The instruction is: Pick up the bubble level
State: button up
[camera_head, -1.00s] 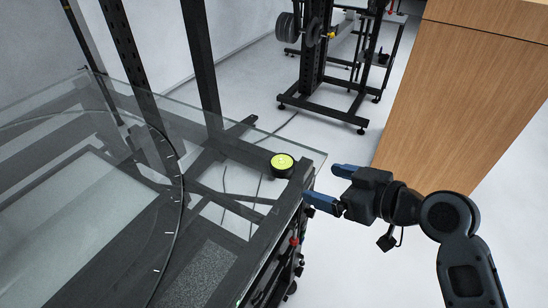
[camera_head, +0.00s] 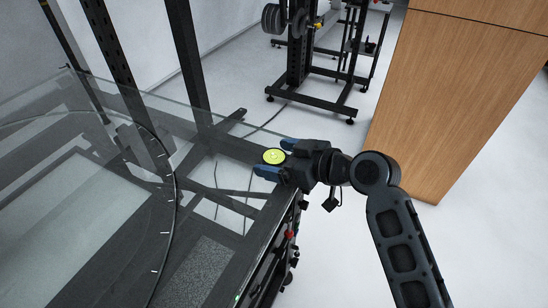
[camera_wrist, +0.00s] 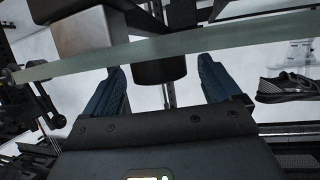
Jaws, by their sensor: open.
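The bubble level (camera_head: 274,156) is a small round black puck with a yellow-green top, near the corner of the glass table top (camera_head: 262,131). My gripper (camera_head: 271,157) is open, with one blue finger on each side of the level. In the wrist view the level shows as a dark cylinder (camera_wrist: 160,70) between the spread blue fingers (camera_wrist: 163,82), with a gap on both sides. I cannot tell the exact height of the fingers against the level.
The glass edge (camera_wrist: 190,43) crosses the wrist view as a pale green band. A black upright post (camera_head: 188,65) stands on the table's far side. A wooden cabinet (camera_head: 455,90) stands to the right, with a black rack (camera_head: 300,60) behind. A shoe (camera_wrist: 285,88) shows at the wrist view's right.

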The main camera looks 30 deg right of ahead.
jog(key=c, duration=1.2)
jog(key=shift+r, duration=0.1)
